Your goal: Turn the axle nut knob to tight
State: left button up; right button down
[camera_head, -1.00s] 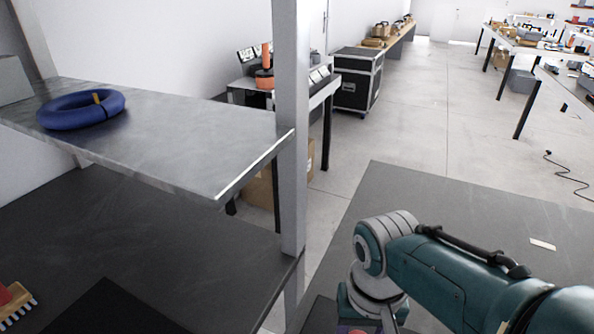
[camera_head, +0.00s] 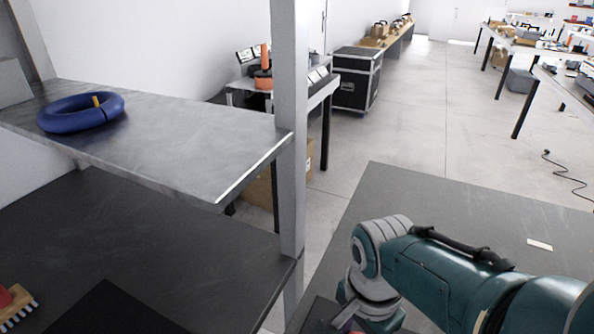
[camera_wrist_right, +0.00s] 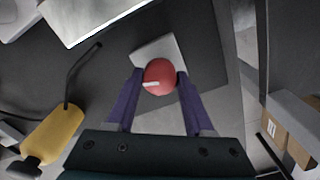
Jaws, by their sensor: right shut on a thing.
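The axle nut knob (camera_wrist_right: 159,76) is a round red knob with a short white mark on its left side, seen in the right wrist view. My right gripper (camera_wrist_right: 160,82) has its two purple fingers closed on either side of it. A pale block (camera_wrist_right: 160,48) shows just behind the knob. In the head view my right arm comes in from the lower right, and its gripper is mostly cut off by the bottom edge. The knob cannot be made out there. My left gripper is not in view.
A yellow bottle-like tool with a thin dark tube (camera_wrist_right: 52,135) lies left of my gripper in the wrist view. In the head view, a metal shelf (camera_head: 200,150) holds a blue ring (camera_head: 80,112). A red-handled brush (camera_head: 15,305) lies at lower left. A post (camera_head: 291,130) stands near my arm.

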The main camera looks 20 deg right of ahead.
jog(key=shift+m, duration=1.1)
jog(key=shift+c, duration=1.5)
grip_release()
jog(key=shift+r, duration=0.1)
notch_tip(320, 180, up, 8)
jog(key=p, duration=0.5)
jog(key=shift+r, duration=0.25)
jog(key=shift+r+p, duration=0.35)
jog(key=shift+r, duration=0.25)
